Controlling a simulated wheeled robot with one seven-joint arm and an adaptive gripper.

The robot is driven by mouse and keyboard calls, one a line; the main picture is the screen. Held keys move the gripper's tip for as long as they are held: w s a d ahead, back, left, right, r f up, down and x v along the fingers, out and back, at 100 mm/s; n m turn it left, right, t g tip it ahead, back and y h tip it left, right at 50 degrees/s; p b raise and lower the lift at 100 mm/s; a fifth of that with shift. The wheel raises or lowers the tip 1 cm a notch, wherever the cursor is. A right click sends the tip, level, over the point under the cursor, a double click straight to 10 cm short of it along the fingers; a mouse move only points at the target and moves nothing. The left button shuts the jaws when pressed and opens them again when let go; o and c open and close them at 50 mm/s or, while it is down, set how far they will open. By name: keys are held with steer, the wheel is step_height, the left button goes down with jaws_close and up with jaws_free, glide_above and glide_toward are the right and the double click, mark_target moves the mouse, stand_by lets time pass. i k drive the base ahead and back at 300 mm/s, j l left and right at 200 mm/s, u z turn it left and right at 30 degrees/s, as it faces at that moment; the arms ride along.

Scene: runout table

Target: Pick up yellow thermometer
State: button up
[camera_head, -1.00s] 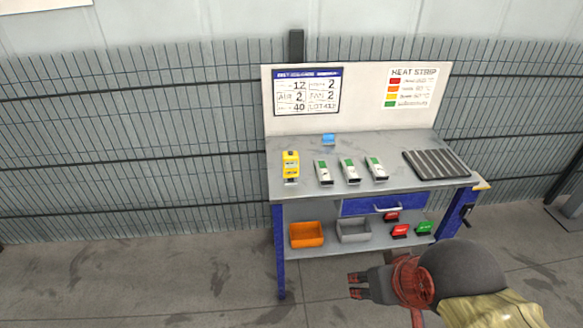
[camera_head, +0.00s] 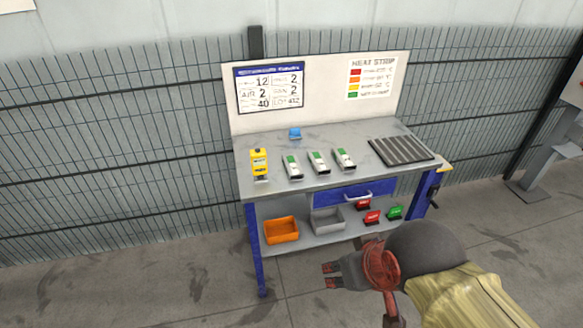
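The yellow thermometer (camera_head: 259,161) stands at the left end of the grey table top (camera_head: 330,177), near its front edge. My gripper (camera_head: 328,275) is in the lower middle of the head view, in front of the table and apart from it. Its two dark fingertips with reddish parts point left and have a gap between them. Nothing shows between them. The thermometer is well above and to the left of the gripper in the picture.
Several white-and-green devices (camera_head: 318,162) stand in a row right of the thermometer. The lower shelf holds an orange bin (camera_head: 281,230), a grey bin (camera_head: 327,221) and red and green items.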

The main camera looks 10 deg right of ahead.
mark_target(259, 160)
steer(key=i+j+z, duration=0.2)
steer(key=i, duration=0.3)
steer(key=i+j+z, duration=0.15)
steer(key=i+j, duration=0.15)
steer(key=i, duration=0.2)
steer(key=i+j+z, duration=0.2)
steer(key=i+j, duration=0.15)
steer(key=i, duration=0.1)
